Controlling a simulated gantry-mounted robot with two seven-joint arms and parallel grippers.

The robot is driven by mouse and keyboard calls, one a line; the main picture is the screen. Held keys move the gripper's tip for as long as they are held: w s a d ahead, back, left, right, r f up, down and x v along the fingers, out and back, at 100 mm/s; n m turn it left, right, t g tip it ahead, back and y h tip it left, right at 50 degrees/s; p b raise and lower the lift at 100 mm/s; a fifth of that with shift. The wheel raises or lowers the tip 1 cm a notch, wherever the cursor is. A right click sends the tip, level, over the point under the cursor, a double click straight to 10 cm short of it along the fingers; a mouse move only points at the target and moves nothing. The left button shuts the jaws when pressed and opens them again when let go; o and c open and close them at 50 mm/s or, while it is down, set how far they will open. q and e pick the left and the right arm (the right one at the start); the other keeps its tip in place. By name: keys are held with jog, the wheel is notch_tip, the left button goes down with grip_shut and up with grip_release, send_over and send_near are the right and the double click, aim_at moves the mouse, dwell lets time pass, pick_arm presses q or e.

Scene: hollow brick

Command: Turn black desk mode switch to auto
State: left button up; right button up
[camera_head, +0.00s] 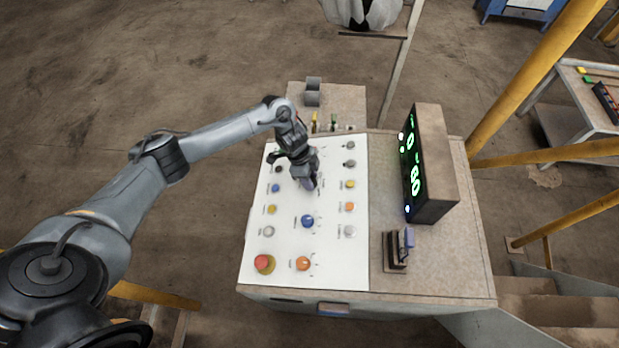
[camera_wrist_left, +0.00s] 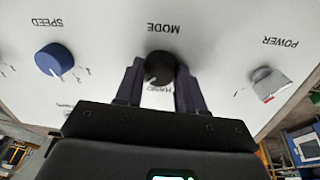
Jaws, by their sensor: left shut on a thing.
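The black mode switch (camera_wrist_left: 160,68) is a round knob under the upside-down MODE label in the left wrist view. Its white pointer mark is toward the lower left in that view, near a label partly hidden between the fingers. My left gripper (camera_wrist_left: 158,88) has a finger on each side of the knob and is shut on it. In the head view my left gripper (camera_head: 309,184) reaches down onto the white panel (camera_head: 340,265) of the desk and hides the switch there. My right gripper is not in view.
The blue SPEED knob (camera_wrist_left: 54,60) and grey POWER knob (camera_wrist_left: 270,84) flank the switch. In the head view a red mushroom button (camera_head: 264,263), an orange knob (camera_head: 303,263) and several buttons stand on the panel. A black display box (camera_head: 437,165) rises at its right.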

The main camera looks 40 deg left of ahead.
pick_arm(q)
jog(key=shift+m, duration=0.5)
jog(key=o, duration=1)
jog(key=shift+o, duration=0.2)
jog(key=shift+r, duration=0.15)
jog(key=w+v, duration=0.1)
jog(key=v, duration=0.9)
jog(key=shift+s+r, duration=0.3)
jog(key=shift+s, duration=0.2)
